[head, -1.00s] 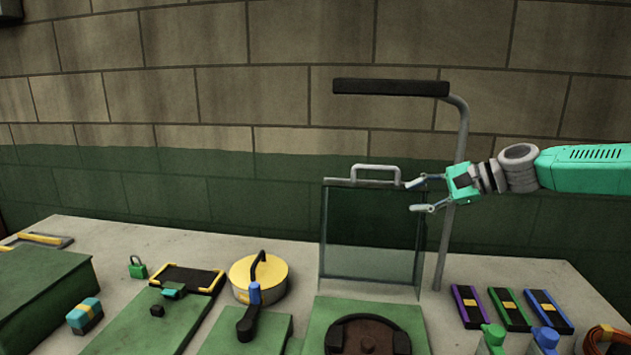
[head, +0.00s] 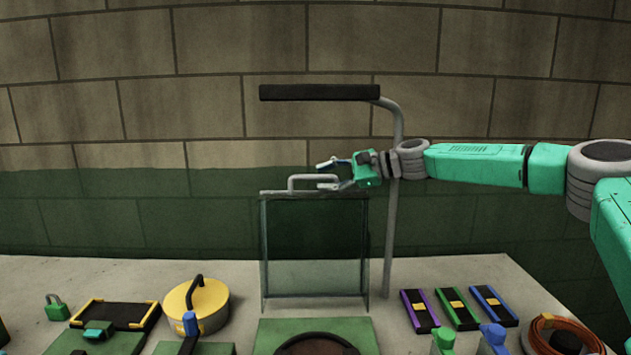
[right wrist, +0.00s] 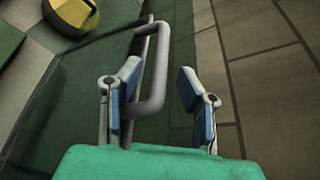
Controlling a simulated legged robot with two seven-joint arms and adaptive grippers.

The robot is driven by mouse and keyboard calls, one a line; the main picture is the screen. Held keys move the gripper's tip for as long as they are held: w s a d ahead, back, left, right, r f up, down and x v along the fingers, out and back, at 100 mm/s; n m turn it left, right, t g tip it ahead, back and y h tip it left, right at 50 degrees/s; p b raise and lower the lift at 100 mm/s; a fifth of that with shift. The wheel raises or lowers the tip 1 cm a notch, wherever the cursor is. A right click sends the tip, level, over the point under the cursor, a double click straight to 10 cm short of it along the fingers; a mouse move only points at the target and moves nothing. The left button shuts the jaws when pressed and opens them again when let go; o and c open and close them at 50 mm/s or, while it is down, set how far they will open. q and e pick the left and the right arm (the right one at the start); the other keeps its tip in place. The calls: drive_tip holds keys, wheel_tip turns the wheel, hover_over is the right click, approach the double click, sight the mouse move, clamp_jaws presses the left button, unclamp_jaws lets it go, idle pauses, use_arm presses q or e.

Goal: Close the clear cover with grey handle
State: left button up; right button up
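The clear cover (head: 315,245) stands upright, raised open, behind a green base plate (head: 272,333) on the table. Its grey handle (head: 313,179) is on its top edge. My right gripper (head: 326,175) is at the right end of the handle, its fingers pointing left. In the right wrist view the gripper (right wrist: 160,95) is open, and the grey handle (right wrist: 155,75) lies between its fingers, closer to the left finger. I cannot tell whether that finger touches it. My left gripper is in neither view.
A lamp post (head: 393,240) with a black bar stands right of the cover, behind my right wrist. A yellow-lidded round pot (head: 197,301) is to the left. Purple, green and blue strips (head: 458,309) lie to the right. A block wall stands behind the table.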

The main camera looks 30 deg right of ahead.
drive_tip(key=shift+w+a+f, duration=0.15)
drive_tip(key=shift+w+a, duration=0.5)
drive_tip(key=shift+a, duration=0.35)
drive_tip(key=shift+w+a, duration=0.25)
drive_tip(key=shift+a, duration=0.3)
drive_tip(key=shift+d+f, duration=0.1)
drive_tip(key=shift+d, duration=0.3)
clamp_jaws()
